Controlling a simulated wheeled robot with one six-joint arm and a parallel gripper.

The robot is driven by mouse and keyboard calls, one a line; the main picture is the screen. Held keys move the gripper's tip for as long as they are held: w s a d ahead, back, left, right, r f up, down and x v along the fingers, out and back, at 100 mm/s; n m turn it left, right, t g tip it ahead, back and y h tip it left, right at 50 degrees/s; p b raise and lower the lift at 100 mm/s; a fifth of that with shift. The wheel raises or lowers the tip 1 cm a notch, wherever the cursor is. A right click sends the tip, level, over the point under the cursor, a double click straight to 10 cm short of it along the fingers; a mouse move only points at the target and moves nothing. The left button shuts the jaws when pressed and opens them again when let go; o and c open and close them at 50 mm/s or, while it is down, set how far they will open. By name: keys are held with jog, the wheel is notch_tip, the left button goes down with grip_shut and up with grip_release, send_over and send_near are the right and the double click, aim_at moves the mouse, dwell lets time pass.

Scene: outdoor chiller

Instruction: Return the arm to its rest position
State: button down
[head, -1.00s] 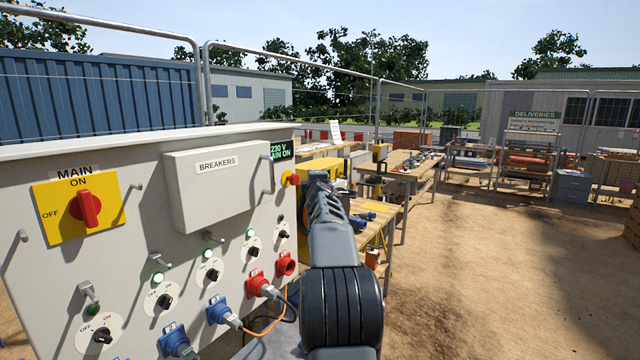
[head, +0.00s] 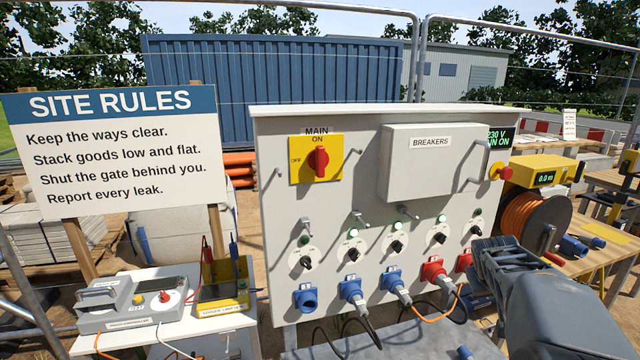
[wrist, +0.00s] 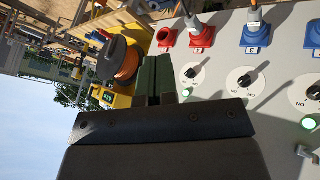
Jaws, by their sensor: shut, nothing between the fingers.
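My arm reaches in from the lower right of the head view. My gripper (head: 488,252) is in front of the right end of the grey power panel (head: 280,230), near the red sockets. In the wrist view my gripper (wrist: 158,62) has its two dark green fingers together with nothing between them. I cannot tell from the head view whether it touches the panel. The panel carries a red main switch (head: 318,161) on a yellow plate, a breakers box (head: 432,175), several rotary switches and a row of blue and red sockets, some with plugs and cables.
An orange cable reel (head: 530,222) stands on a wooden bench right of the panel. On the left are a site rules board (head: 120,150) and a white table (head: 150,345) with a grey instrument (head: 130,302). Cables hang below the sockets.

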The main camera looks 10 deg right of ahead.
jog(key=s+a+f+y, duration=0.1)
jog(key=s+a, duration=0.3)
jog(key=a, duration=0.4)
jog(key=s+a+f+n+y, duration=0.1)
jog(key=s+a+y, duration=0.2)
jog(key=a, duration=0.6)
jog(key=s+a+f+n+y, duration=0.1)
jog(key=s+a, duration=0.5)
jog(key=a, duration=0.3)
jog(key=shift+f+y, duration=0.3)
jog(key=shift+y, duration=0.1)
jog(key=shift+a, duration=0.1)
